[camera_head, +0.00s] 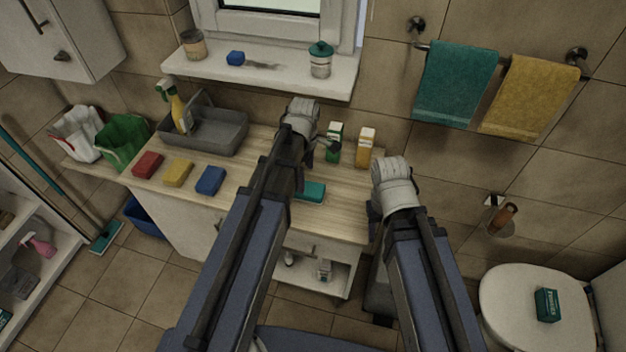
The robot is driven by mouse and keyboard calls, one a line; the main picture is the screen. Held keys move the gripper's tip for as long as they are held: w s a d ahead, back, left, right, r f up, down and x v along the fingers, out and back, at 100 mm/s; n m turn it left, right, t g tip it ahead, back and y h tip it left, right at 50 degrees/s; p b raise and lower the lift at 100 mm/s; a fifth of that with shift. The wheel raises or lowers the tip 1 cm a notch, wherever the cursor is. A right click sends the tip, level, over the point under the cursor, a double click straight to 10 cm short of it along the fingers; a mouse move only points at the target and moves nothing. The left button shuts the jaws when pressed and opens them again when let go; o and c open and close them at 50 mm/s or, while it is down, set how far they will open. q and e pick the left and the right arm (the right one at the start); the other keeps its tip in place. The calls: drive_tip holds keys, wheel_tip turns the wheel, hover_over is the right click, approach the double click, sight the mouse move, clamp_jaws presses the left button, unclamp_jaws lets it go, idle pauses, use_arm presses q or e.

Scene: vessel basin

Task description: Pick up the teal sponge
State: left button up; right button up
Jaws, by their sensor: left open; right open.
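The teal sponge (313,192) lies flat on the wooden counter (343,212) near its front edge. My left forearm hides its left end. My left gripper (327,146) is open above the back of the counter, beyond the sponge and near the small green and white box. I see nothing held in it. My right gripper (374,213) is to the right of the sponge, by the counter's right end. It is open, but my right wrist hides most of it, and its fingers are not clear.
Red (148,165), yellow (178,173) and blue (210,181) sponges lie left on the counter, before a grey basin (222,131) with a spray bottle. Right is a toilet (510,300).

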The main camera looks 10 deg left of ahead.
sight(310, 188)
use_arm(q)
drive_tip(key=shift+w, duration=0.3)
drive_tip(key=shift+s+f+b, duration=0.1)
drive_tip(key=shift+f+b, duration=0.3)
drive_tip(key=shift+b, duration=0.05)
wheel_tip(310, 188, down, 2)
drive_tip(key=shift+b, duration=0.95)
drive_tip(key=f+b, duration=0.3)
drive_tip(key=d+f+b, duration=0.1)
drive_tip(key=f+b, duration=0.1)
drive_tip(key=shift+f, duration=0.1)
drive_tip(key=shift+c, duration=0.2)
drive_tip(key=c, duration=1.2)
